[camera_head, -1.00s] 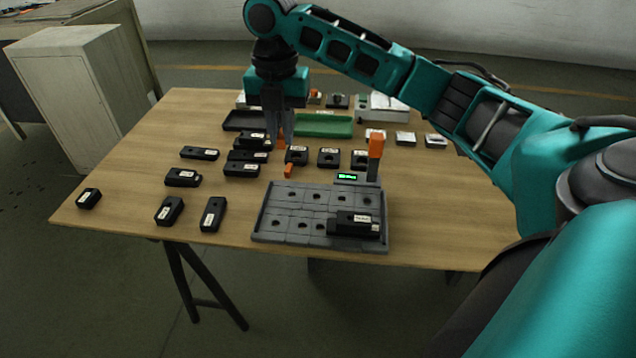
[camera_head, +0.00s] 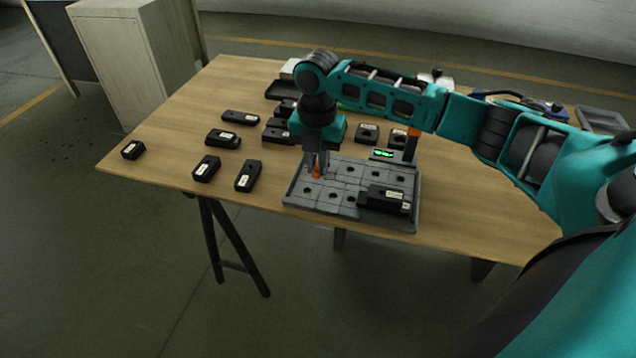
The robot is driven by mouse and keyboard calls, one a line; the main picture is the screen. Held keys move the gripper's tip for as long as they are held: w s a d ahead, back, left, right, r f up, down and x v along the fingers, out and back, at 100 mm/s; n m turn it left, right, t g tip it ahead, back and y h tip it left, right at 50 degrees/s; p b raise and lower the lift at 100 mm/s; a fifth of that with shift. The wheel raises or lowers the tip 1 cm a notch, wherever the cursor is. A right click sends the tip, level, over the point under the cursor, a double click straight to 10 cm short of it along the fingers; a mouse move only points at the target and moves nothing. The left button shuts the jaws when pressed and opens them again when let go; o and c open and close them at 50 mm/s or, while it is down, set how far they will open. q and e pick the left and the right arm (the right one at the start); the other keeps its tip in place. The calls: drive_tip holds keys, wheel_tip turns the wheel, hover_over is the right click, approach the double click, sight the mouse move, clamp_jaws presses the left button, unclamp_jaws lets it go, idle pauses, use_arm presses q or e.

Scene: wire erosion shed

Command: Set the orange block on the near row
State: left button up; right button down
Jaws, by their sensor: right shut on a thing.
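The small orange block (camera_head: 316,172) is between the fingertips of my right gripper (camera_head: 317,168), which is shut on it. My right gripper points down over the left part of the grey tray (camera_head: 322,208). The tray has two rows of plates with round holes, a near row and a far row. A black labelled block (camera_head: 386,199) lies at the right end, over the near row. The orange block appears low, at the far-left part of the tray; I cannot tell whether it touches the tray. My left gripper is not in view.
A post with an orange top (camera_head: 413,132) and a small green display (camera_head: 383,154) stand at the tray's back right. Several black labelled blocks lie on the wooden table (camera_head: 172,158) to the left and behind. The table's front edge runs close to the tray.

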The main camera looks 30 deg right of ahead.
sight(317, 194)
drive_tip(key=shift+f+b, duration=0.45)
drive_tip(key=shift+f, duration=2.55)
drive_tip(key=shift+f, duration=0.1)
drive_tip(key=c, duration=1.1)
unclamp_jaws()
